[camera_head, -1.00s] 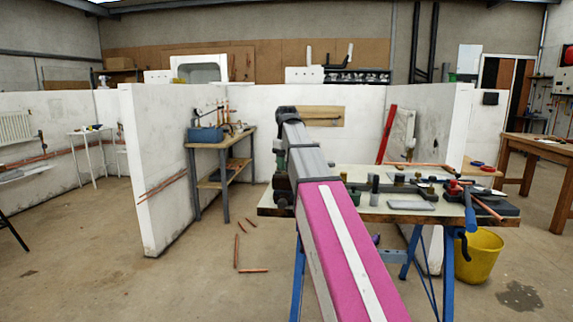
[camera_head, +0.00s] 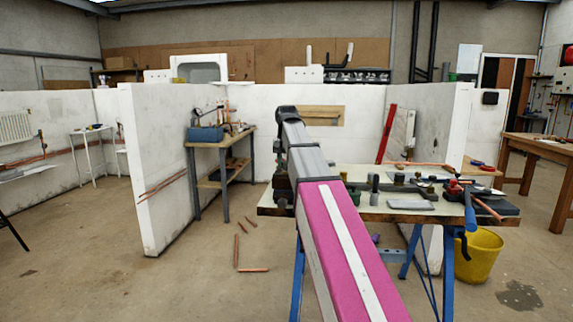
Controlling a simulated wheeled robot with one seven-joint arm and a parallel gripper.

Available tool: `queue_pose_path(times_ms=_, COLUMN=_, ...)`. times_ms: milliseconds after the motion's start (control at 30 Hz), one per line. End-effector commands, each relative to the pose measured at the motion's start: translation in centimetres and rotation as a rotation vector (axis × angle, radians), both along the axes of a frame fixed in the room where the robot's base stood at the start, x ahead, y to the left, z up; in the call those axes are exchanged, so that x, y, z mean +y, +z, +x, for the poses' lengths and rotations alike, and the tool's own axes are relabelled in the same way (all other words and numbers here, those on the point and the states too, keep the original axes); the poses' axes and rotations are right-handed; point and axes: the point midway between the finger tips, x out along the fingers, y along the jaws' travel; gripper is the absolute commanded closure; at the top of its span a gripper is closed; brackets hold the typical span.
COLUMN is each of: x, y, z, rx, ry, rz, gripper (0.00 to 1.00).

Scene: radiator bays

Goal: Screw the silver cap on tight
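My arm reaches from the bottom of the head view up over the left part of the workbench (camera_head: 347,210). Its far end bends down out of sight, and my gripper is hidden behind the arm. I cannot make out a silver cap. A small upright grey cylinder (camera_head: 375,183) stands on the bench to the right of my arm. Dark metal parts (camera_head: 281,188) show just left of the arm at the bench's left end; I cannot tell exactly what they are.
The bench also holds a flat grey block (camera_head: 410,205), copper pipe (camera_head: 425,164) and red-and-black tools (camera_head: 455,188). A yellow bucket (camera_head: 478,255) stands on the floor at right. Copper offcuts (camera_head: 252,270) lie on the floor.

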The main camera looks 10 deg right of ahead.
Motion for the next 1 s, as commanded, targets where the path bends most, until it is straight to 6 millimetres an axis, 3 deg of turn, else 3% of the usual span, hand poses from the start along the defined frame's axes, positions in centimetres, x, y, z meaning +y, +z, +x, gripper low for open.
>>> queue_pose_path(times_ms=1000, x=-0.08, y=-0.14, z=-0.21, rx=0.001, ry=-1.141, rz=-0.006, gripper=0.91)
